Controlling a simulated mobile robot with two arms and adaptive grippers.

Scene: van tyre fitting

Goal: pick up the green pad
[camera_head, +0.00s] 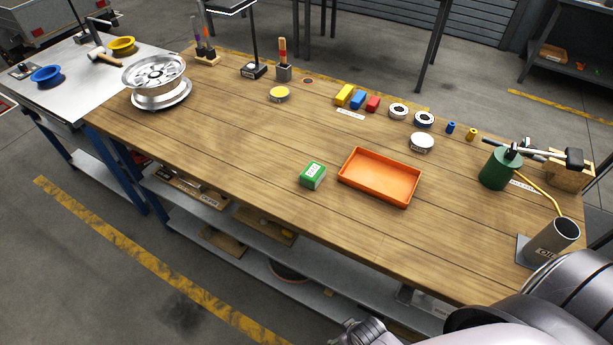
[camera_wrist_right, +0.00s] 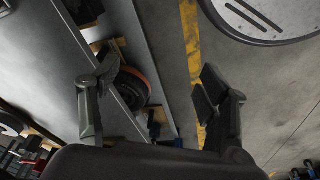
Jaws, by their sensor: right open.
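The green pad (camera_head: 313,175) is a small green block with a white label on top. It lies on the wooden workbench (camera_head: 250,180) near the front edge, left of the orange tray (camera_head: 345,182) and apart from it. My right gripper (camera_head: 365,333) shows partly at the bottom of the head view, in front of the bench and away from the pad. In the right wrist view my right gripper (camera_wrist_right: 155,98) is open with nothing between its fingers. The pad is not in that view. My left gripper is not in view.
A green can (camera_head: 494,172) and a grey tube holder (camera_head: 555,240) stand at the right. Several small blocks and rings line the back. A wheel rim (camera_head: 154,75) stands at the left. Shelves (camera_head: 290,255) sit under the bench. The wood around the pad is clear.

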